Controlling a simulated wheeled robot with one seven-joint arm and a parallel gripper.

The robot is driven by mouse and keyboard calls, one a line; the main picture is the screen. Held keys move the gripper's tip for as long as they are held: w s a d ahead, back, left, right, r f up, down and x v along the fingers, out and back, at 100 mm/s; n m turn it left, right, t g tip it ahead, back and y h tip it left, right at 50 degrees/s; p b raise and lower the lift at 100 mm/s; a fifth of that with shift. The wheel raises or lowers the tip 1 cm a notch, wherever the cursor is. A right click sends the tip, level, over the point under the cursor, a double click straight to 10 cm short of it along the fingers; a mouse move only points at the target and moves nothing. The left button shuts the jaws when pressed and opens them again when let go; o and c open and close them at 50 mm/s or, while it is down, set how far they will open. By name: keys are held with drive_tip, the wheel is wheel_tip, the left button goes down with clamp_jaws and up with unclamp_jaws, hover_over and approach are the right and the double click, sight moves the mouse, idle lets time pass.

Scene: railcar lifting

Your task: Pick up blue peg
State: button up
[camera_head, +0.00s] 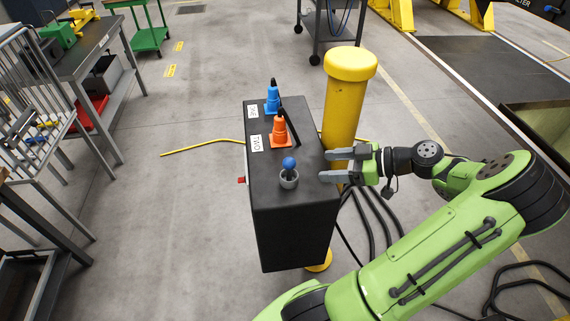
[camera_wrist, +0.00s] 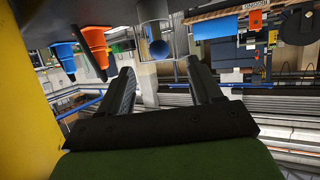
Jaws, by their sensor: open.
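The blue peg (camera_head: 289,163) has a round blue head and stands upright in a small grey cup (camera_head: 289,181) on the near part of a black box top. My gripper (camera_head: 325,165) is to the right of the peg, its two fingers pointing left towards it. The fingers are apart, with nothing between them. In the wrist view, which looks upside down, the blue peg (camera_wrist: 158,47) shows ahead of and between the open fingers of my gripper (camera_wrist: 160,68).
An orange cone (camera_head: 280,132) and a blue cone (camera_head: 272,102) stand farther back on the black box (camera_head: 290,225). A thick yellow post (camera_head: 343,105) rises right behind my gripper. Black cables lie on the floor at the right.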

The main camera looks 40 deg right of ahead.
sight(293, 168)
drive_tip(key=x, duration=0.4)
drive_tip(key=b+x, duration=0.1)
drive_tip(key=x, duration=0.7)
drive_tip(key=shift+w+d+f+b, duration=0.1)
drive_tip(key=shift+d+f+b, duration=0.15)
drive_tip(key=shift+b, duration=0.05)
drive_tip(key=c, duration=1.1)
